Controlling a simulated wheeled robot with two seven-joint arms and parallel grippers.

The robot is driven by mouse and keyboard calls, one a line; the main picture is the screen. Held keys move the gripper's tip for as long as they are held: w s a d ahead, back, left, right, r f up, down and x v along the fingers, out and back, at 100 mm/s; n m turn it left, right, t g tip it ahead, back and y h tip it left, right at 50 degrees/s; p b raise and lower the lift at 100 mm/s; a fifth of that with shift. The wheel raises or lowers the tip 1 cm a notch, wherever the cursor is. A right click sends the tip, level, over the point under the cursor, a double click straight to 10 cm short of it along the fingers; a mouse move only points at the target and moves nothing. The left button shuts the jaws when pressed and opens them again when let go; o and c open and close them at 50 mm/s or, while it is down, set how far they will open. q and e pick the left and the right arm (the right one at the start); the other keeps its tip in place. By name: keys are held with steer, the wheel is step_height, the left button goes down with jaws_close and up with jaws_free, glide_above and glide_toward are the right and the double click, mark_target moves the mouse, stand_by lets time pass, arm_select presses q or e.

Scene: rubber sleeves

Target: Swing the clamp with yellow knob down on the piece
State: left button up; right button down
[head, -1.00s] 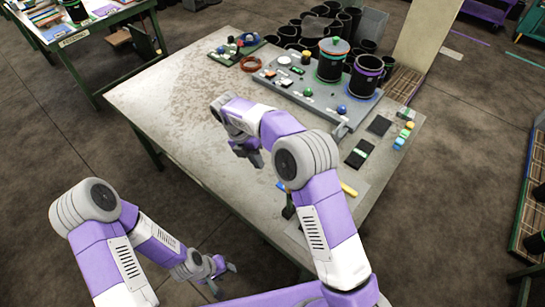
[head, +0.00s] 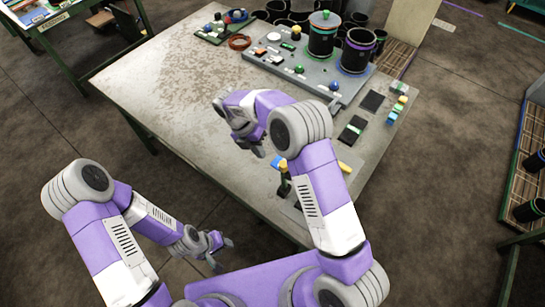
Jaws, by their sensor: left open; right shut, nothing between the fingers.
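A small dark upright device with a yellow top (head: 284,170) stands near the front edge of the table, partly behind my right arm. It may be the clamp with the yellow knob, but its shape is too small to tell. Another yellow knob (head: 296,33) stands on the grey panel at the back. I cannot make out a piece under either. My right gripper (head: 257,150) is shut and empty above the table, a little left of and beyond the dark device. My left gripper (head: 220,252) is open and empty, low in front of the table's near edge.
The grey panel (head: 315,65) carries a green knob (head: 299,69), a blue knob (head: 334,86) and two black cylinders (head: 322,40). A green tray (head: 222,30) and a reddish ring (head: 240,42) lie left of it. The table's left half (head: 160,85) is bare.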

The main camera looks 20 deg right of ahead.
steer(key=shift+s+d+f+p, duration=0.15)
steer(key=shift+s+d+f, duration=0.15)
steer(key=shift+s+d, duration=0.3)
steer(key=shift+s+d+f+p, duration=0.15)
steer(key=shift+s+d+f, duration=0.15)
steer(key=shift+d, duration=0.35)
steer(key=shift+s+d+f+p, duration=0.15)
steer(key=shift+s+d+f, duration=0.1)
steer(key=shift+s+d, duration=0.35)
